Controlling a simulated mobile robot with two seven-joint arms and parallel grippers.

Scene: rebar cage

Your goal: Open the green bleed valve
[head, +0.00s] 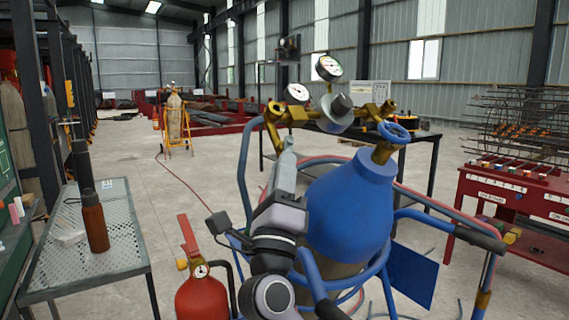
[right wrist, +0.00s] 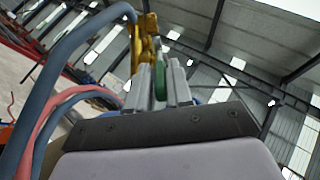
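The green bleed valve (right wrist: 160,82) shows in the right wrist view as a thin green wheel seen nearly edge-on, between the fingers of my right gripper (right wrist: 160,88). The wheel fills the narrow gap, and the gripper looks shut on it. In the head view my right gripper (head: 288,152) reaches up to the brass regulator (head: 335,112) with its two gauges, and the green wheel is hidden there. The regulator sits by the blue cylinder (head: 350,205), which has a blue handwheel (head: 394,131) on top. My left gripper is not in view.
A red fire extinguisher (head: 201,295) stands left of the cylinder. Blue hoses and cart tubes (head: 243,175) run close around my right arm. A mesh table (head: 125,250) with a brown bottle (head: 95,222) is at left. A red bench (head: 520,200) is at right.

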